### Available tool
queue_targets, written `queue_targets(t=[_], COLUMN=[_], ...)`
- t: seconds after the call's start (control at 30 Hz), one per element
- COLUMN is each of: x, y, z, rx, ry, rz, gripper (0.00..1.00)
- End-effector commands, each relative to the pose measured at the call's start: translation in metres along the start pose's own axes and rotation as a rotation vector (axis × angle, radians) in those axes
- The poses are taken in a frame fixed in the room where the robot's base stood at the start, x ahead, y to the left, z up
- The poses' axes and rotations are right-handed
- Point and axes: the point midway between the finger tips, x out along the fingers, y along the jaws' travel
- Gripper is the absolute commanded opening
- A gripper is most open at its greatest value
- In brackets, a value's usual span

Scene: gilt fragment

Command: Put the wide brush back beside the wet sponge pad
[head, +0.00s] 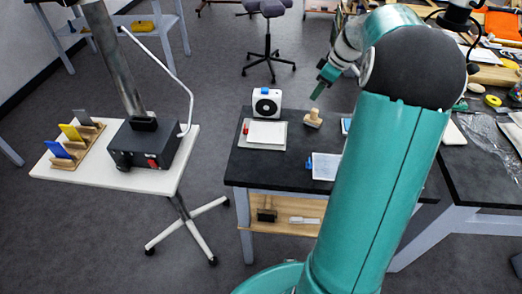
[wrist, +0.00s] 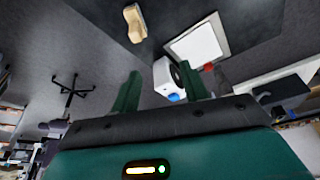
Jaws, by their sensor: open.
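My gripper (head: 319,90) is in the air over the back of the black table (head: 270,168), its fingers apart with nothing between them. In the wrist view my gripper (wrist: 160,68) also shows two separate green fingers. A small wooden piece (head: 312,118), maybe the wide brush, stands on the table below; it shows at the top of the wrist view (wrist: 134,23). I cannot tell for sure that it is a brush. A white pad in a grey tray (head: 267,133) lies to its left, and a pale, blue-edged tray (head: 325,166) nearer. Which is the sponge pad is unclear.
A white box with a round black front (head: 267,103) stands at the table's back edge. The lower shelf (head: 285,229) holds a dark block and a pale tool. A white stand (head: 110,175) with a black box is at the left. A cluttered bench is at the right.

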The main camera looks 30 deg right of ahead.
Motion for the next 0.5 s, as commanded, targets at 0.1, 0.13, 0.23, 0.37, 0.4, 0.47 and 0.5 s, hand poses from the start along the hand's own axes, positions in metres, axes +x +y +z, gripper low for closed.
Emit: queue_targets(t=[0.1,0.13,0.23,0.37,0.4,0.47,0.5], x=[-0.019,-0.023,-0.036,-0.05,-0.054,-0.059,-0.062], y=[-0.057,-0.072,-0.12,-0.182,-0.201,-0.228,-0.246], z=[-0.039,-0.046,-0.064,-0.075,-0.077,-0.077,-0.075], rx=[0.034,0.048,0.097,0.161,0.181,0.21,0.231], ry=[-0.036,-0.043,-0.06,-0.064,-0.06,-0.052,-0.044], rz=[0.033,0.043,0.076,0.122,0.136,0.156,0.168], gripper=[0.45,0.45,0.45,0.45,0.45,0.45,0.45])
